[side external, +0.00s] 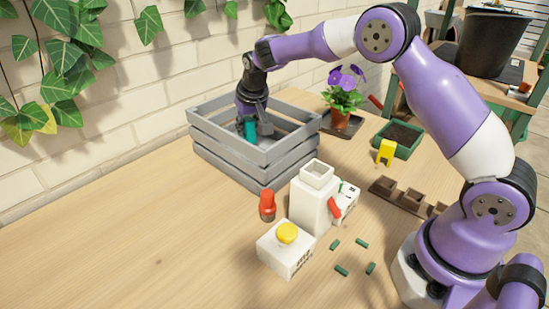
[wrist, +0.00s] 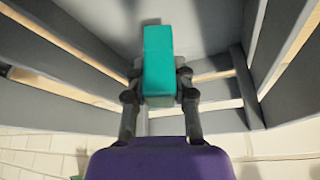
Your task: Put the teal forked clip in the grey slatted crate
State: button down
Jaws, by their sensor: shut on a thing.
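The grey slatted crate (side external: 232,163) stands on the wooden table near the brick wall. My gripper (side external: 249,124) reaches down inside the crate and is shut on the teal forked clip (side external: 250,131). In the wrist view the teal clip (wrist: 158,62) sits between the two fingers of my gripper (wrist: 159,85), with the crate's slatted walls (wrist: 62,50) on both sides. The clip's fork is not clear in either view. I cannot tell whether the clip touches the crate floor.
A white square bottle (side external: 312,203), a white box with a yellow knob (side external: 287,250) and a red-capped piece (side external: 267,206) stand in front of the crate. A potted purple flower (side external: 341,100) is behind it at right. The table's left front is clear.

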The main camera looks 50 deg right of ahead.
aim_at(249, 137)
jog(key=shift+f, duration=1.75)
jog(key=shift+f, duration=0.1)
jog(key=c, duration=0.7)
grip_release()
